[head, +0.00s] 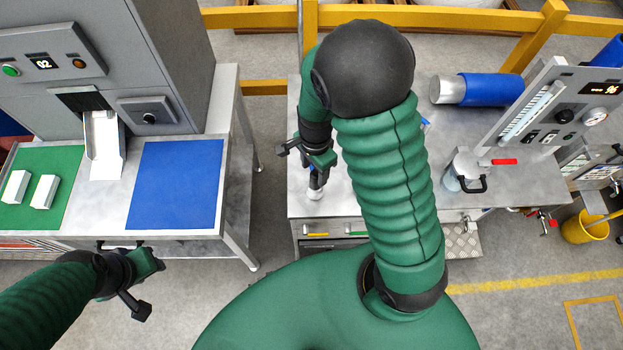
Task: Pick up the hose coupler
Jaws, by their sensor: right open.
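My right gripper (308,162) is open and points down over the front left part of the middle metal bench. A small upright piece with a pale foot and a blue part, which looks like the hose coupler (315,192), shows just below and between its fingers. The gripper hides the piece's upper part, and I cannot tell whether they touch. My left gripper (146,288) is at the lower left, in front of the left bench. Its fingers are spread and nothing shows between them.
The left bench has a blue mat (176,184) and a green mat (60,160) with white blocks. A yellow bucket (583,229) stands at right.

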